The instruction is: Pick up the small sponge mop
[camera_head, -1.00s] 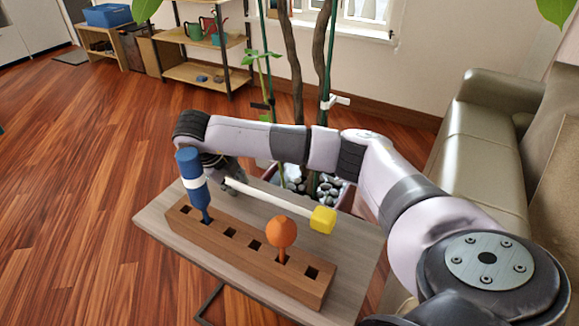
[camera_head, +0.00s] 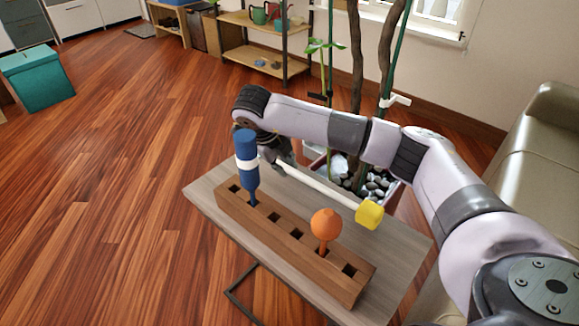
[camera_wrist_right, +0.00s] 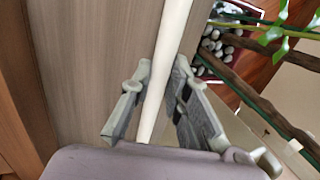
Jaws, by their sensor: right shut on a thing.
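The small sponge mop has a white stick (camera_head: 318,184) and a yellow block head (camera_head: 369,215). My right gripper (camera_head: 283,164) is shut on the stick near its left end, behind the wooden rack. In the right wrist view, the white stick (camera_wrist_right: 168,60) runs between the two fingers of the gripper (camera_wrist_right: 158,98). The yellow head is outside that view. The mop lies along the far side of the rack, over the table; I cannot tell whether it touches the tabletop. My left gripper is out of view.
The wooden rack (camera_head: 290,250) holds a blue-handled tool (camera_head: 246,155) and an orange-headed one (camera_head: 326,224). It stands on a small grey table (camera_head: 405,262). A potted plant with pebbles (camera_head: 378,184) is behind, a sofa (camera_head: 545,140) at right, a teal box (camera_head: 38,82) at left.

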